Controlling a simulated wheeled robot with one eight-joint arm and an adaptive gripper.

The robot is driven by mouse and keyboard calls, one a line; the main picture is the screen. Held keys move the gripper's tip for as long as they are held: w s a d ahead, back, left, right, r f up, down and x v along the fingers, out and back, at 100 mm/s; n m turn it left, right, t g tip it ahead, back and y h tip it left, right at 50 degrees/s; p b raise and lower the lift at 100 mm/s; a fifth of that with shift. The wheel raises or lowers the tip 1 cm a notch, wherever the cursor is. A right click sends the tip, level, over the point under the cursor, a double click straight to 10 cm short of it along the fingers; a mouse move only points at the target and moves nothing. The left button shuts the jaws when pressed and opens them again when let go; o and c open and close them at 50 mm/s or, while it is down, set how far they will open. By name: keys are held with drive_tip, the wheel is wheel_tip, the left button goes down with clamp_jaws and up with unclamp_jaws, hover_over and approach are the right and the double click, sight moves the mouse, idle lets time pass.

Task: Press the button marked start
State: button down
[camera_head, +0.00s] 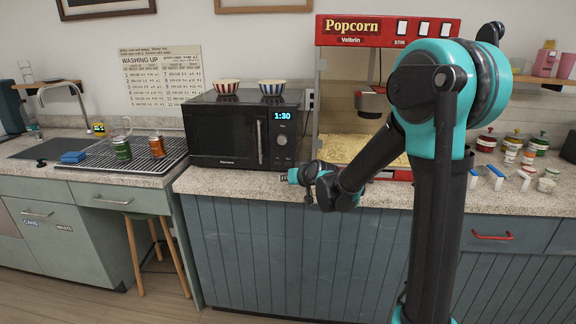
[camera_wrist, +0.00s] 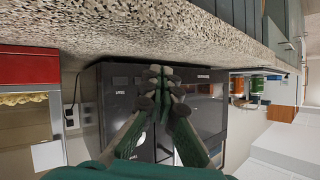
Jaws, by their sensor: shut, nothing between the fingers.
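The black microwave (camera_head: 225,140) stands on the counter, its display reading 1:30 with a round dial below. In the wrist view, which is upside down, the dark microwave front (camera_wrist: 108,125) fills the middle, with small pale labels too blurred to read. I cannot make out a start marking in either view. My gripper (camera_head: 285,176) is low in front of the microwave's lower right corner. In the wrist view its fingertips (camera_wrist: 157,72) are together and empty, covering part of the front. I cannot tell whether they touch it.
A red popcorn machine (camera_head: 388,31) stands right of the microwave, behind my arm. Cans stand on the drying rack (camera_head: 172,151) at left. The speckled counter edge (camera_wrist: 215,35) is close to my gripper.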

sight(288, 164)
drive_tip(key=shift+w, duration=0.15)
drive_tip(key=shift+w+d, duration=0.15)
drive_tip(key=shift+w, duration=4.1)
drive_tip(key=shift+w, duration=0.2)
drive_tip(key=shift+w, duration=0.25)
